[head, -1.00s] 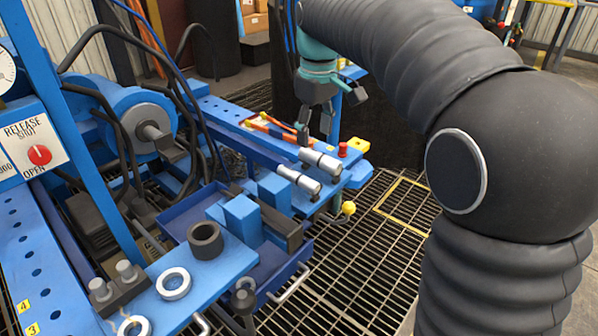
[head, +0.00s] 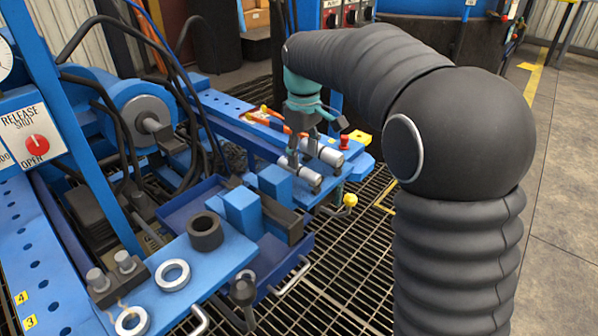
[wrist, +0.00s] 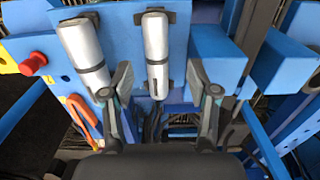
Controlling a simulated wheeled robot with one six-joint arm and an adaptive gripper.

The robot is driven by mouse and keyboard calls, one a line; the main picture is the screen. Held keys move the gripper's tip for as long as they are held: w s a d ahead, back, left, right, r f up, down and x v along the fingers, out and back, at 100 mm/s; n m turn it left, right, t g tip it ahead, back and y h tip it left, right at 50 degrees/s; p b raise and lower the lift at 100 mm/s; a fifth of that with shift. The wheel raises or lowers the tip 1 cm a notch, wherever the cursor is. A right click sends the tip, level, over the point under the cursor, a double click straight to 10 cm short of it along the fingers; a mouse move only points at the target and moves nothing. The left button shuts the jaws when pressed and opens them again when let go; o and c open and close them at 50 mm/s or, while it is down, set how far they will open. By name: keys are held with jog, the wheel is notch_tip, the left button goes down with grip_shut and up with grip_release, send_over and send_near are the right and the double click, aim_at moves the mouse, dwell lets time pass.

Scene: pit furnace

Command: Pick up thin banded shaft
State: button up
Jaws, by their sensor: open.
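Two silver shafts lie side by side on dark supports on the blue bench. The slimmer one, the thin banded shaft (wrist: 156,42), has a dark line around it and shows between my fingers in the wrist view. It is the nearer shaft (head: 299,174) in the head view. The thicker shaft (wrist: 82,45) lies to its left in the wrist view, outside my fingers. My gripper (wrist: 158,73) is open, with one finger on each side of the thin shaft. In the head view my gripper (head: 303,158) points down over the shafts; contact cannot be told.
A red knob (wrist: 33,63) and orange-handled tools (wrist: 78,112) are beside the thicker shaft. Blue blocks (head: 241,211) stand close on the other side. A dark ring (head: 205,232) and pale rings (head: 172,273) lie on the near bench. Grating floor is open at the right.

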aim_at(304, 169)
notch_tip(304, 169, down, 5)
jog(key=shift+w+d+r+b, duration=0.1)
jog(key=shift+w+d+b, duration=0.05)
jog(key=shift+b, duration=0.15)
jog(key=shift+c, duration=0.2)
grip_shut()
